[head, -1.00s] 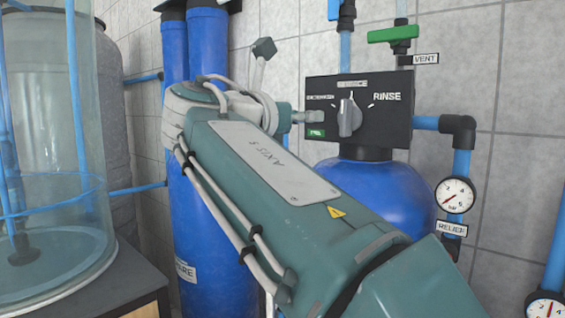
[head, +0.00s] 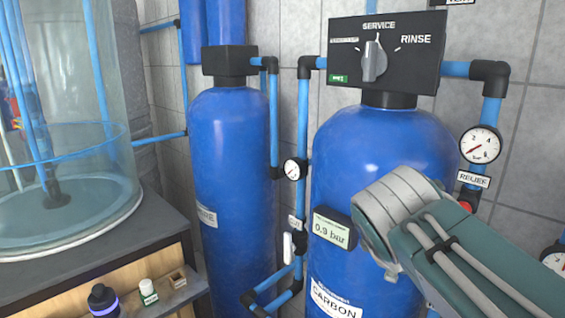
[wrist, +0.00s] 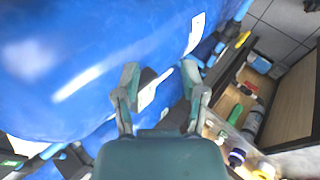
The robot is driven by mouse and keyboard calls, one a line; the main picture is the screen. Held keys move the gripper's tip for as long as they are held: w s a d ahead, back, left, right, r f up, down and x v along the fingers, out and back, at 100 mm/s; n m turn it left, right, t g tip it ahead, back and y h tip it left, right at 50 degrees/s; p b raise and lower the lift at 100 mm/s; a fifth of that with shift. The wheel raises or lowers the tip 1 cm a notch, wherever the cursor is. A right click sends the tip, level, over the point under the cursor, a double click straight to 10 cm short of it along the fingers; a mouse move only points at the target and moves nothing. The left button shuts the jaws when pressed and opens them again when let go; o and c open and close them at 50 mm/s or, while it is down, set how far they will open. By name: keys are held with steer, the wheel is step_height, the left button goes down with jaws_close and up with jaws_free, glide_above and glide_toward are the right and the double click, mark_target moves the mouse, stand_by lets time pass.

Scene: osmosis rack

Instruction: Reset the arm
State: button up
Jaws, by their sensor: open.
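My gripper (wrist: 161,84) shows in the wrist view with its two fingers spread apart and nothing between them. A large blue carbon tank (wrist: 95,60) fills the upper left of that view, close to the fingers; I cannot tell whether they touch it. In the head view my arm reaches in from the lower right, in front of the right side of the carbon tank (head: 375,165). The gripper itself is hidden or out of frame there.
The black valve head (head: 415,60) tops the carbon tank, its grey knob (head: 374,62) pointing up at SERVICE. A pressure gauge (head: 480,145) and a RELIEF label are near my arm. A slimmer blue tank (head: 230,150) and a bench (head: 130,240) with small bottles stand left.

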steer(key=s+a+f+m+g+y, duration=0.1)
steer(key=s+f+m+y, duration=0.3)
steer(key=s+f+m, duration=0.6)
step_height(320, 180, down, 4)
steer(key=shift+s+a+f+m+g, duration=0.25)
steer(key=shift+s+m+g, duration=0.05)
steer(key=shift+m, duration=0.6)
steer(key=shift+c, duration=0.3)
